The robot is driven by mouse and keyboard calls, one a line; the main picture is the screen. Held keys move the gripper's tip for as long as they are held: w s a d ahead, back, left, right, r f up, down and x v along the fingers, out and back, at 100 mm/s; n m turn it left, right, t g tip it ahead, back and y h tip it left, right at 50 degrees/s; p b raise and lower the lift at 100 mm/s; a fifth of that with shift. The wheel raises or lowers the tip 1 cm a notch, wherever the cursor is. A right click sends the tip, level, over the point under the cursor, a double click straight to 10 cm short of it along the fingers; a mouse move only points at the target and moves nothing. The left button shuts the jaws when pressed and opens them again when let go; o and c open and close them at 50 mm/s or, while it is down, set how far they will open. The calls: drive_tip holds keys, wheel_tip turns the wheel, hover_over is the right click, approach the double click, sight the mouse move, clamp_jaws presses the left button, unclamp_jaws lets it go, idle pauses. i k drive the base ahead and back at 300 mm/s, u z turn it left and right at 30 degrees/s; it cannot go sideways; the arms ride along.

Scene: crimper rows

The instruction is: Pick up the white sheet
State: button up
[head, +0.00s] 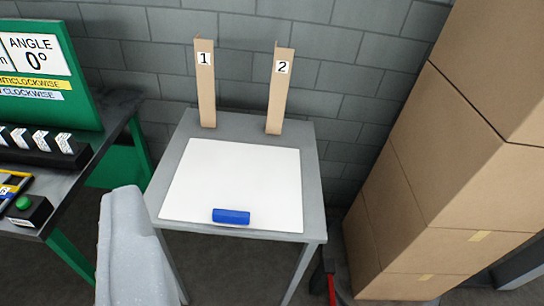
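The white sheet (235,180) lies flat on a small grey table (310,170) in the middle of the view. A blue block (231,216) sits at the sheet's near edge, a little left of the table's centre. The sheet looks flat and covers most of the tabletop. No gripper fingers show in this view, so I cannot see whether my gripper is open or shut.
Two upright wooden strips numbered 1 (206,95) and 2 (279,95) stand at the table's back edge, by a grey block wall. Stacked cardboard boxes (425,170) rise at right. A green-framed workbench (110,110) stands left. A pale grey object (125,245) stands front left.

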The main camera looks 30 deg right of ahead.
sight(248, 186)
drive_tip(key=z, duration=0.3)
drive_tip(key=i, duration=0.75)
drive_tip(key=z, duration=0.5)
drive_tip(key=k, duration=0.85)
drive_tip(key=z, duration=0.2)
drive_tip(key=i, duration=0.85)
drive_tip(key=u, duration=0.1)
